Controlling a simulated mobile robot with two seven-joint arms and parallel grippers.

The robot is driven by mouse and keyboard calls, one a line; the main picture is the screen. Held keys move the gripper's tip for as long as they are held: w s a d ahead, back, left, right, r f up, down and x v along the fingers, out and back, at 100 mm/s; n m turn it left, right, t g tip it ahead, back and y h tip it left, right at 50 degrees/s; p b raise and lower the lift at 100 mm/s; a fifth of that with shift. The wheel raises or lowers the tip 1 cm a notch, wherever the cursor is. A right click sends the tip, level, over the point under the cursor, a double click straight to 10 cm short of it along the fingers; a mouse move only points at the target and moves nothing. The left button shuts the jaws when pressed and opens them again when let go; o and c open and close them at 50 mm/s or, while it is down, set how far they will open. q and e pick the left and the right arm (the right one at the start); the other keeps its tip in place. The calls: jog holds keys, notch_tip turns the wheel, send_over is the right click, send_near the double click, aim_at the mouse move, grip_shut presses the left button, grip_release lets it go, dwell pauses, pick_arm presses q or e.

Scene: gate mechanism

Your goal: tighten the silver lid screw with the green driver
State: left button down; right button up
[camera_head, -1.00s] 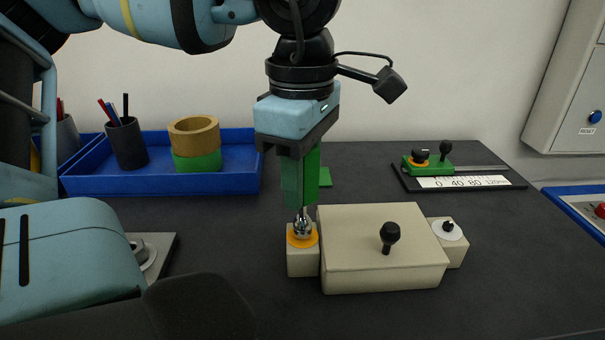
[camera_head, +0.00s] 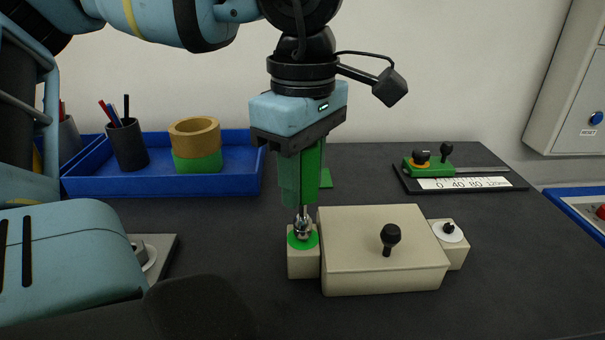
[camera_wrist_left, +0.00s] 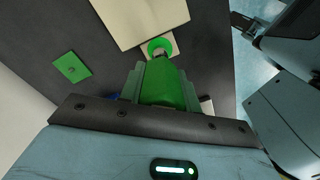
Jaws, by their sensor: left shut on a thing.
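My left gripper (camera_head: 302,178) points down and is shut on the green driver (camera_head: 313,170). The driver's tip stands on the silver lid screw (camera_head: 302,230), at the left lug of the beige box. The ring around the screw is green. The beige box (camera_head: 370,275) has a closed lid with a black knob (camera_head: 390,236). In the left wrist view the driver's green handle (camera_wrist_left: 165,85) lies between the fingers, and the green ring (camera_wrist_left: 152,46) shows beyond it. My right gripper is not in view.
A second lug (camera_head: 448,232) with a white disc is at the box's right. A blue tray (camera_head: 160,186) with a pen cup and tape rolls stands back left. A slider with a scale (camera_head: 465,183) lies back right. The table in front of the box is clear.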

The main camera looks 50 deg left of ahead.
pick_arm(q)
jog(key=shift+r, duration=0.4)
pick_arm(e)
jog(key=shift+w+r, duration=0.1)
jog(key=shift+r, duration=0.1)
